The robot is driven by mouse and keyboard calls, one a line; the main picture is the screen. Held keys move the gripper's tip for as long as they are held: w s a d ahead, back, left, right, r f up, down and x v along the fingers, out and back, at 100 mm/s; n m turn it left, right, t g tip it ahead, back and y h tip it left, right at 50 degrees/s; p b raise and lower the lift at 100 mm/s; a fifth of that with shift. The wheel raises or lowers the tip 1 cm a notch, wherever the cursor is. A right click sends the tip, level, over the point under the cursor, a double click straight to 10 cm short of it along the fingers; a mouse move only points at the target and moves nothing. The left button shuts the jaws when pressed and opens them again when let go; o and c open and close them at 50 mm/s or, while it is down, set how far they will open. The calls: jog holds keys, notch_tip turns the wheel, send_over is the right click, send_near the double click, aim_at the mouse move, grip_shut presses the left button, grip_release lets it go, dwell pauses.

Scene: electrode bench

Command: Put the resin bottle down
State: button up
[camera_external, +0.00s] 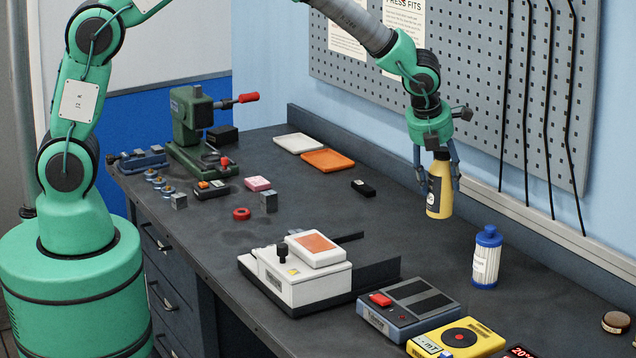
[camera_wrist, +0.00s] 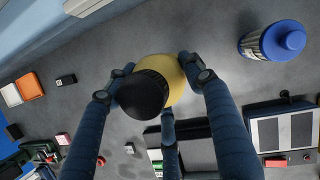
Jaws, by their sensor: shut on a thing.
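The resin bottle (camera_external: 439,192) is yellow with a dark label and a black cap, and it is upright. My gripper (camera_external: 438,172) is shut on its upper part, with blue fingers on either side. The bottle appears held above the back right part of the dark bench (camera_external: 330,210); its exact height over the top is hard to tell. In the wrist view the black cap (camera_wrist: 141,95) and yellow shoulder (camera_wrist: 172,78) show from above between the fingers (camera_wrist: 155,88). The bottle's base is hidden there.
A white bottle with a blue cap (camera_external: 487,258) stands to the right, apart from the held bottle. A white device (camera_external: 295,280), a grey box with a red button (camera_external: 408,308) and a yellow meter (camera_external: 458,338) line the front. A small black block (camera_external: 363,188) lies left. The pegboard wall (camera_external: 480,90) is behind.

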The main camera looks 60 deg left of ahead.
aim_at(437, 215)
jog(key=shift+f+b, duration=0.35)
jog(key=shift+f, duration=1.9)
jog(key=shift+f, duration=0.1)
jog(key=shift+f+b, duration=0.4)
jog(key=shift+f, duration=2.05)
jog(key=o, duration=1.8)
jog(key=shift+f, duration=0.15)
jog(key=shift+r, duration=0.2)
jog(key=p+v, duration=0.1)
jog(key=v, duration=1.1)
jog(key=shift+f+p, duration=0.1)
jog(key=shift+p, duration=0.2)
